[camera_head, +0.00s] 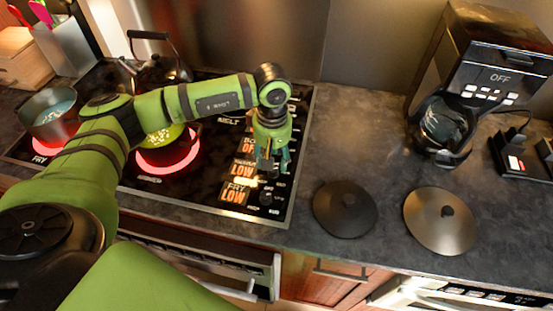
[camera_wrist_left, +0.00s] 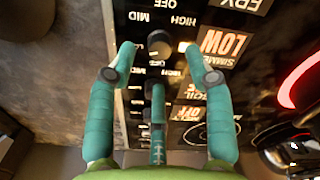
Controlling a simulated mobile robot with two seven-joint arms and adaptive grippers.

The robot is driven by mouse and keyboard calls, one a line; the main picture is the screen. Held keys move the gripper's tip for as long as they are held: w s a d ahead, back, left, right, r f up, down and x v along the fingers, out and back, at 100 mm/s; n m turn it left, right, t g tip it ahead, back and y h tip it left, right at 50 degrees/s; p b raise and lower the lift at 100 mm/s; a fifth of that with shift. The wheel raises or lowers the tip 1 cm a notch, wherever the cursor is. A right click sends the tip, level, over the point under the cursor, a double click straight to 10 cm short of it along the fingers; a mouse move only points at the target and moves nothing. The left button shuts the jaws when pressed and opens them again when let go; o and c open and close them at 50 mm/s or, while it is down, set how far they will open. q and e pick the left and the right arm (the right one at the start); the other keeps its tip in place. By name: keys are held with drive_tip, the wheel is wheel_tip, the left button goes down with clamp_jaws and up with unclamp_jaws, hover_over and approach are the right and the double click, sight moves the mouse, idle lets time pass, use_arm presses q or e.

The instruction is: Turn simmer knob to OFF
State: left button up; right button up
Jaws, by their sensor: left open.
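The simmer knob (camera_wrist_left: 160,43) is a small dark round knob beside the lit orange "SIMMER LOW" display (camera_wrist_left: 222,45) in the left wrist view. In the head view the SIMMER display (camera_head: 242,169) also reads LOW, while my gripper hides most of its knob. My left gripper (camera_wrist_left: 161,56) is open, with its two teal fingertips on either side of the simmer knob. I cannot tell whether they touch it. In the head view my left gripper (camera_head: 271,168) hangs over the right-hand control strip of the black stove (camera_head: 215,198). My right gripper is not in view.
The fry knob (camera_head: 267,198) is close to the gripper. A red-hot burner (camera_head: 150,160) glows under a pan, and a pot (camera_head: 49,117) stands at the left. A kettle (camera_head: 165,72) is behind. Two lids (camera_head: 344,210) (camera_head: 420,230) and a coffee maker (camera_head: 490,60) are to the right.

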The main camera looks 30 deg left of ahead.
use_arm(q)
wheel_tip(320, 180, down, 4)
drive_tip(key=shift+s+r+p, duration=0.1)
drive_tip(key=shift+r+p, duration=0.1)
drive_tip(key=shift+p, duration=0.45)
drive_tip(key=shift+f, duration=0.6)
drive_tip(key=c, duration=0.9)
clamp_jaws()
drive_tip(key=shift+d+f, duration=0.1)
drive_tip(key=shift+f, duration=0.05)
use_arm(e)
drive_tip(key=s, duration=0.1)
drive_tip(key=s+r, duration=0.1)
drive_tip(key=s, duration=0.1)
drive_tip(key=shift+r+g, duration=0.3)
